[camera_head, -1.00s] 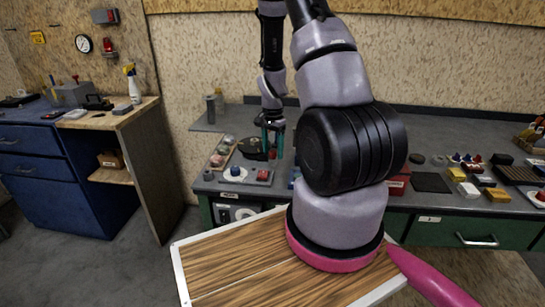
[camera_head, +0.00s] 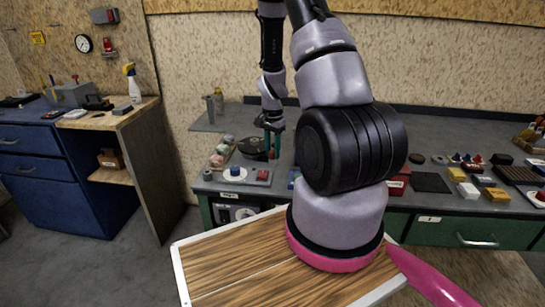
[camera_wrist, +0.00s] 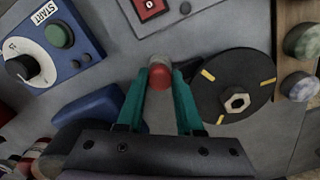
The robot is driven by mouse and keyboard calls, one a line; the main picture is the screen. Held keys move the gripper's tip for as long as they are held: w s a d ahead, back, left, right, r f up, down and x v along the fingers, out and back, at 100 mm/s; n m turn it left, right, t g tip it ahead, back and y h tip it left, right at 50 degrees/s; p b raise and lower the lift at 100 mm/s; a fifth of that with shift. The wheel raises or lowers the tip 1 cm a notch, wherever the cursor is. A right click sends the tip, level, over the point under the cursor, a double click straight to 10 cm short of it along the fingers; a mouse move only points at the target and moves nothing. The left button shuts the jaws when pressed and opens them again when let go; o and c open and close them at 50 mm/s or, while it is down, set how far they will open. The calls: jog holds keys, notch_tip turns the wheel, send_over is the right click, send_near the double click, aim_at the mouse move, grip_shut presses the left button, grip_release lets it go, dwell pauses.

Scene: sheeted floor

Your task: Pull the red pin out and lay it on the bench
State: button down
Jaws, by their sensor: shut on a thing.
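The red pin (camera_wrist: 159,77) shows in the wrist view between the teal fingertips of my gripper (camera_wrist: 160,73). A red rounded part and a paler end are visible. My gripper is shut on it, with a finger on each side. In the head view my gripper (camera_head: 272,153) is low over the left part of the grey bench (camera_head: 330,120), with a small patch of red between its fingers. I cannot tell whether the pin still sits in a hole.
A black disc (camera_wrist: 233,98) with yellow marks and a hex nut lies right beside the fingers. A blue START box (camera_wrist: 45,50) is at the left, and a grey block with a red square (camera_wrist: 150,8) is ahead. Bare bench shows toward the back (camera_head: 440,130).

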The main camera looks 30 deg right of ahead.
aim_at(273, 151)
jog(key=shift+r, duration=0.3)
jog(key=shift+r, duration=2)
jog(key=shift+r, duration=0.2)
jog(key=shift+r, duration=2)
